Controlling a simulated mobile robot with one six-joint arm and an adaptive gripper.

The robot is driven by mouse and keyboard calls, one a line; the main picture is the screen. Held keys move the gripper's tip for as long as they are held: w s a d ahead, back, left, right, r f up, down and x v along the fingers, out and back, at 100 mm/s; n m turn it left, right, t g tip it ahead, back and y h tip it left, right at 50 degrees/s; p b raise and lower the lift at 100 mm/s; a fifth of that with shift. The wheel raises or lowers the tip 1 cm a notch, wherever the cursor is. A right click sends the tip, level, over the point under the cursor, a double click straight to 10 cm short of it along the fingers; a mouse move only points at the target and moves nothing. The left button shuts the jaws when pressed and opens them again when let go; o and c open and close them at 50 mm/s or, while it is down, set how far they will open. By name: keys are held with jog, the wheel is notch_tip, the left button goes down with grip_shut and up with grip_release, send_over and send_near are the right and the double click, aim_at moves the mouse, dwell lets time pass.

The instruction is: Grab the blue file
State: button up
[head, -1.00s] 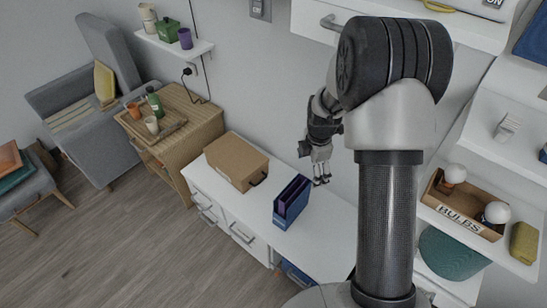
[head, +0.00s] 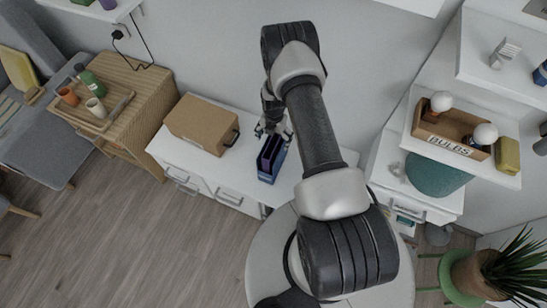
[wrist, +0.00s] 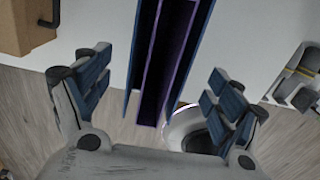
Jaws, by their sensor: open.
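The blue file (head: 270,158) is an upright blue holder with a dark purple inside, standing on the white desk. My gripper (head: 273,128) is at the back end of the file, seen from the head. In the wrist view the blue file (wrist: 170,55) runs down from the top edge, between the two spread fingers of my gripper (wrist: 160,100). The fingers are open with a clear gap on each side of the file. I cannot tell how high the fingertips are relative to its top. My arm partly covers the desk right of the file.
A brown cardboard box (head: 203,123) stands on the white desk (head: 243,187) just left of the file. A wooden side table (head: 150,90) with a tray is further left. A wooden bulb box (head: 452,131) sits on the right shelf. Wall is behind.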

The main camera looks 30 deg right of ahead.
notch_tip(320, 180, down, 9)
jog(key=b, duration=0.2)
jog(key=shift+r+b, duration=0.15)
jog(key=shift+b, duration=0.15)
jog(key=shift+s+a, duration=0.1)
jog(key=shift+c, duration=0.2)
jog(key=c, duration=1.6)
